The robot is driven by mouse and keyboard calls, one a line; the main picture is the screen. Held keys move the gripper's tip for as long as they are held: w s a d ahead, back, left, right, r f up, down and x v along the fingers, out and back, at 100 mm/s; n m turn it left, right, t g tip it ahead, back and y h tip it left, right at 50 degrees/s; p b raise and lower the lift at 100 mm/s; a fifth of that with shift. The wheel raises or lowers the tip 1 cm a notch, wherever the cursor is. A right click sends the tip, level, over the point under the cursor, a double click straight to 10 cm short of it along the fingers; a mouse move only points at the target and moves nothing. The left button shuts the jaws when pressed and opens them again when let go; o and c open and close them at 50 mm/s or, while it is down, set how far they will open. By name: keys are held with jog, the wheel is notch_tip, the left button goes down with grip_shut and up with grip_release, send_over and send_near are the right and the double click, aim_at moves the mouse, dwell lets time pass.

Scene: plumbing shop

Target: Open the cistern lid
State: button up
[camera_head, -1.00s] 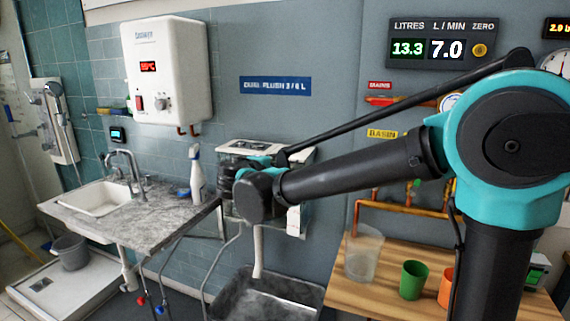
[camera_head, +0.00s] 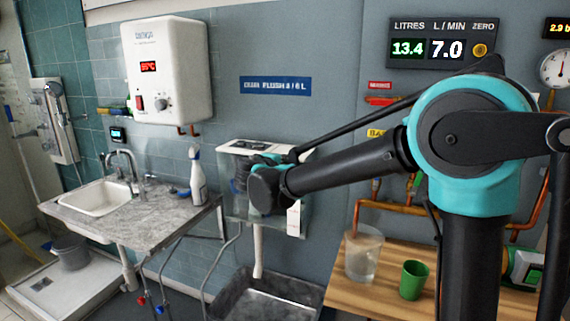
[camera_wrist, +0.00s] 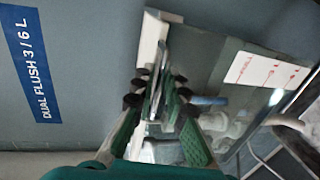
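The cistern (camera_head: 296,205) is a clear-walled tank on the wall below a blue dual flush sign, with a pale lid (camera_head: 290,148) on top. My gripper is largely hidden behind my dark wrist in the head view, in front of the lid. In the wrist view the picture is turned sideways, and the lid shows as a white strip (camera_wrist: 152,40). My gripper (camera_wrist: 157,92) is open there, its dark fingertips either side of a thin pale edge at the lid. I cannot tell whether they touch it. The lid appears closed.
A marble counter with a sink (camera_head: 108,197) and a spray bottle (camera_head: 197,178) stands left of the cistern. A dark basin (camera_head: 265,293) lies below. A wooden bench (camera_head: 375,296) at right holds a clear beaker (camera_head: 362,254) and a green cup (camera_head: 413,280).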

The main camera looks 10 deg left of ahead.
grip_shut()
jog(key=f+v, duration=0.2)
jog(key=v, duration=0.8)
jog(key=shift+s, duration=0.15)
jog(key=shift+o, duration=2.4)
grip_release()
jog(key=v, duration=1.2)
jog(key=shift+s+f, duration=0.1)
